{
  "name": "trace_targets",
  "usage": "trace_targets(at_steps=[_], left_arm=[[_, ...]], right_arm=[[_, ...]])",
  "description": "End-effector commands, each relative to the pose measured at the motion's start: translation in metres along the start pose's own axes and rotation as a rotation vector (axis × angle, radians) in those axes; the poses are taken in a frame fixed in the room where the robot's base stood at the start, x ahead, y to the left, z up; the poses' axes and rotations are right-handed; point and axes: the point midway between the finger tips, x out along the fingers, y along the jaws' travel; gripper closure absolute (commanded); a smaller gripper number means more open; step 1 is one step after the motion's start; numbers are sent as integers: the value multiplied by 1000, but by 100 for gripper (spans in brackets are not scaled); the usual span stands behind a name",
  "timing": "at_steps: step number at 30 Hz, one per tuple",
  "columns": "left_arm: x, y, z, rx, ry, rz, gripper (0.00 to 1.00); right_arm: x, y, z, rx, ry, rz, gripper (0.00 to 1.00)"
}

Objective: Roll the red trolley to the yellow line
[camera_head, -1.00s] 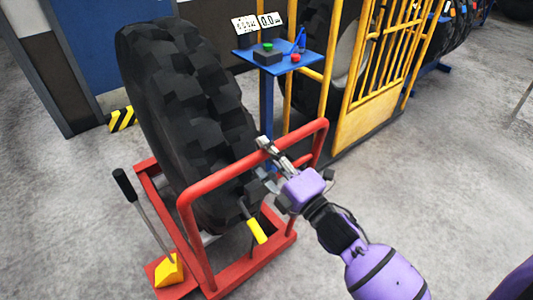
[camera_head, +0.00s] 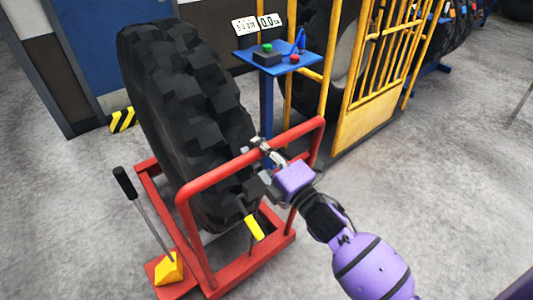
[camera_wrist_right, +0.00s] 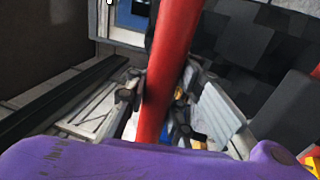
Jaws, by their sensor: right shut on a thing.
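The red trolley (camera_head: 212,178) stands on the grey floor with a large black tyre (camera_head: 180,110) upright in its frame. My right gripper (camera_head: 264,152) is shut on the top bar of the trolley's handle, right of its middle. In the right wrist view, the red bar (camera_wrist_right: 172,60) runs between the two fingers. A yellow-gripped lever (camera_head: 254,228) hangs below my gripper. My left gripper is not in view. I see no yellow line on the floor in these frames.
A black-handled lever (camera_head: 124,184) and a yellow wedge (camera_head: 170,268) are at the trolley's left. A blue stand (camera_head: 290,62) with buttons and a yellow cage (camera_head: 385,65) stand behind. A striped yellow-black block (camera_head: 122,119) lies by the wall. The right floor is clear.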

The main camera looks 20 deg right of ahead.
Motion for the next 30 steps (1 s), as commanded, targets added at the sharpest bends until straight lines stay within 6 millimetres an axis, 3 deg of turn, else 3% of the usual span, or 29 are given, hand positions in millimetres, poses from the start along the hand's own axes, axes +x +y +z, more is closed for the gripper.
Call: trace_targets(at_steps=[21, 30], left_arm=[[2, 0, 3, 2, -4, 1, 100], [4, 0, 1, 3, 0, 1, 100]], right_arm=[[65, -11, -2, 2, 2, 2, 100], [66, -16, -3, 2, 3, -4, 100]])
